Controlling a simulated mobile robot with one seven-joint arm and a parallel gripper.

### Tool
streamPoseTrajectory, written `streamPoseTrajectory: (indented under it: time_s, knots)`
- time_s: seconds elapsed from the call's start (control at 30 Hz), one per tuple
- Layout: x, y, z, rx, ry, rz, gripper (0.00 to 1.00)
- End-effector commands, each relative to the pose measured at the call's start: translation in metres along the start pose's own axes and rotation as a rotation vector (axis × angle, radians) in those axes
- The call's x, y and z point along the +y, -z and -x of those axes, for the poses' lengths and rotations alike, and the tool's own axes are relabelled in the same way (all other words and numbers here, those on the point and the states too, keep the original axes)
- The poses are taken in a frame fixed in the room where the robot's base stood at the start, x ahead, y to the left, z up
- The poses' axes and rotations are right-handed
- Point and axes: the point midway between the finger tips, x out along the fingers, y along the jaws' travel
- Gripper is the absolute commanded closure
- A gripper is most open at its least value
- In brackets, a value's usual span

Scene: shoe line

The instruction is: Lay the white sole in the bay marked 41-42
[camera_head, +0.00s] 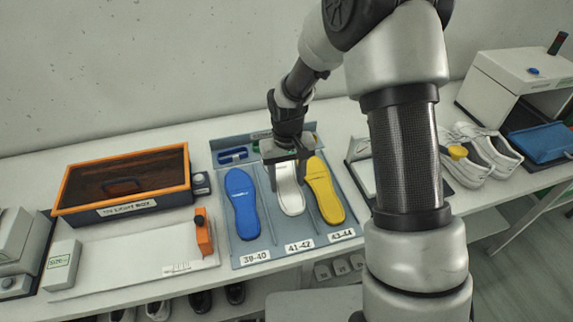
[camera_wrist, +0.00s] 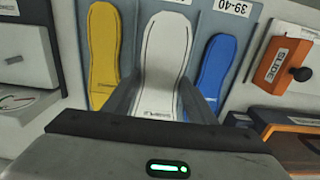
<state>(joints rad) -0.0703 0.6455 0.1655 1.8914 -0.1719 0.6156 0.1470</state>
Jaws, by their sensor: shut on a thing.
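The white sole (camera_head: 290,198) is in the middle bay, marked 41-42 (camera_head: 299,245), of the grey-blue tray (camera_head: 262,240). It also shows in the wrist view (camera_wrist: 165,55), between my two fingers at its near end. My gripper (camera_head: 287,168) is above the sole's far end and shut on it. Whether the sole rests on the bay floor or is slightly above it I cannot tell.
A black and orange box labelled UV light box (camera_head: 122,205) stands left of the tray, behind a white board with an orange slide (camera_head: 203,232). White shoes (camera_head: 480,150) and a white machine with a blue tray (camera_head: 540,142) stand at the right. My arm covers part of the table.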

Motion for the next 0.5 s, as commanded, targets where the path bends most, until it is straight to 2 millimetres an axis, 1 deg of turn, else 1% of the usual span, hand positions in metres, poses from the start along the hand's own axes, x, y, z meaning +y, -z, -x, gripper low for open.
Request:
streamPoseTrajectory:
  time_s: [0.27,0.5]
  knots:
    - [-0.001,0.0,-0.014,-0.001,0.0,0.001,0.77]
    - [-0.001,0.0,-0.036,0.0,0.0,0.001,0.77]
